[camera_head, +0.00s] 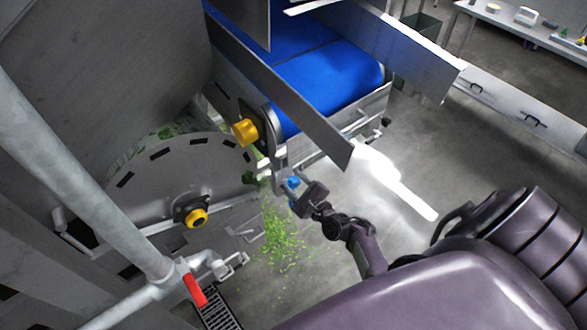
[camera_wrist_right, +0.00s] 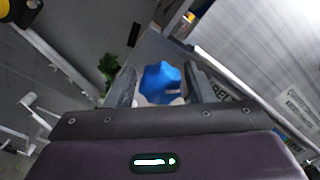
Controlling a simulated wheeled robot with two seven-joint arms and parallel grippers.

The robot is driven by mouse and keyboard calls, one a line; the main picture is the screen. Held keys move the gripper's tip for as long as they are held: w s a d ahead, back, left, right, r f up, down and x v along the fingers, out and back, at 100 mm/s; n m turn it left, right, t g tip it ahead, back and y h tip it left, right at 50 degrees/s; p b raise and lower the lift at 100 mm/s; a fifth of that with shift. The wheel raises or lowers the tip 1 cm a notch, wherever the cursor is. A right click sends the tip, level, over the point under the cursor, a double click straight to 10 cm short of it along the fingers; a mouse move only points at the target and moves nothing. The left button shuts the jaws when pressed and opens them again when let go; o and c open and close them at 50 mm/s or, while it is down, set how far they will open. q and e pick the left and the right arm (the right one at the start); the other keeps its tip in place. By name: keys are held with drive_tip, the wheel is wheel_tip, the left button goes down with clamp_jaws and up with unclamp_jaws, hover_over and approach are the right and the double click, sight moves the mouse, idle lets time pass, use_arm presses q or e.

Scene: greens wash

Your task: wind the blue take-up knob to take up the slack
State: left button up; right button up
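The blue take-up knob (camera_head: 292,183) sits below the end of the blue conveyor belt, beside a bracket with a yellow bearing cap. My right gripper (camera_head: 297,190) reaches it from the lower right. In the right wrist view the lobed knob (camera_wrist_right: 162,82) lies between the two fingers of my right gripper (camera_wrist_right: 162,88). The fingers are apart, one on each side, and narrow gaps seem to show beside the knob. I cannot make out any contact. My left gripper is not in view.
The blue belt (camera_head: 315,70) runs above between metal side plates (camera_head: 300,105). A round drum end (camera_head: 170,175) with a yellow-capped hub (camera_head: 196,217) is to the left. Pipes and a red valve handle (camera_head: 194,289) stand at lower left. Green scraps (camera_head: 283,240) litter the floor.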

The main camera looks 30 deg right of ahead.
drive_tip(key=shift+o, duration=0.8)
drive_tip(key=s, duration=0.7)
drive_tip(key=shift+s+d, duration=0.3)
drive_tip(key=shift+s, duration=0.1)
